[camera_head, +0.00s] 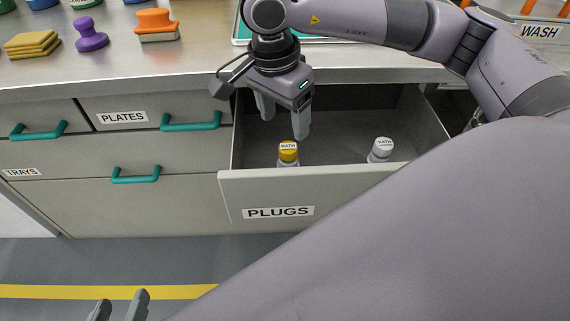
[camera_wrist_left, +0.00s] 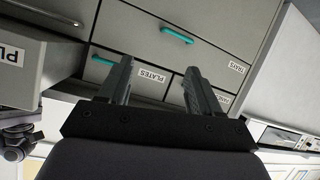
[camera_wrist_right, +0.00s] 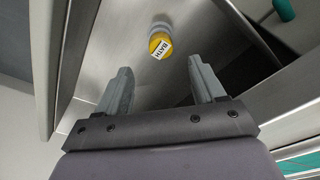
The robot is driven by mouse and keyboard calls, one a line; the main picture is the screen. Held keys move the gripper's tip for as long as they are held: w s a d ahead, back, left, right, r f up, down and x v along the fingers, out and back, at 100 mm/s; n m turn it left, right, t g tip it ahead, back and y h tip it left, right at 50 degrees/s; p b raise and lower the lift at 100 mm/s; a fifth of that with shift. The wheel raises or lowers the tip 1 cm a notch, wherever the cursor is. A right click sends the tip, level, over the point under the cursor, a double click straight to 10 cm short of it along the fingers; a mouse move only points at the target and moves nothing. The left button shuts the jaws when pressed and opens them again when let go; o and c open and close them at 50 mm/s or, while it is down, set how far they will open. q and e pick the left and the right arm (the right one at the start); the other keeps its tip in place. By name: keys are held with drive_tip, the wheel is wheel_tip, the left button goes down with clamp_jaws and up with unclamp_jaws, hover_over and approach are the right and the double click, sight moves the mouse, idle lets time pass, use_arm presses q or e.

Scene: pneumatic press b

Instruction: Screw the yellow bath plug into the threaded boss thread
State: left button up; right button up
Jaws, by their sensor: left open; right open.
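The yellow bath plug (camera_head: 288,152) stands upright in the open PLUGS drawer (camera_head: 330,188), with a white BATH label on its top. My right gripper (camera_head: 285,122) is open, pointing down into the drawer just behind and above the plug. In the right wrist view the plug (camera_wrist_right: 159,42) lies ahead of the open fingertips (camera_wrist_right: 160,82), apart from them, with nothing between the fingers. My left gripper (camera_head: 120,305) is open and empty, low in front of the cabinet; its fingers also show in the left wrist view (camera_wrist_left: 155,80). I cannot see the threaded boss.
A white-topped BATH plug (camera_head: 381,149) stands to the right in the same drawer. Closed drawers with teal handles (camera_head: 136,175) are at the left. An orange stamp-like item (camera_head: 156,24), a purple one (camera_head: 91,35) and yellow pads (camera_head: 32,44) sit on the counter (camera_head: 120,62).

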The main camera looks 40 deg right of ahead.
sight(288, 146)
drive_tip(key=f+b, duration=0.1)
drive_tip(key=f, duration=0.1)
drive_tip(key=f+b, duration=0.1)
drive_tip(key=f, duration=0.2)
drive_tip(key=d+f, duration=0.1)
drive_tip(key=f, duration=0.1)
drive_tip(key=shift+w+f+b, duration=0.2)
drive_tip(key=shift+f+b, duration=0.15)
drive_tip(key=shift+b, duration=0.05)
use_arm(q)
drive_tip(key=shift+w+d+f+h, duration=0.2)
drive_tip(key=shift+d+h, duration=0.25)
drive_tip(key=shift+d, duration=0.15)
drive_tip(key=shift+w+d+f+h, duration=0.1)
drive_tip(key=shift+d+f+h, duration=0.05)
drive_tip(key=shift+d+h, duration=0.35)
use_arm(e)
drive_tip(key=shift+r, duration=0.1)
drive_tip(key=c, duration=1.1)
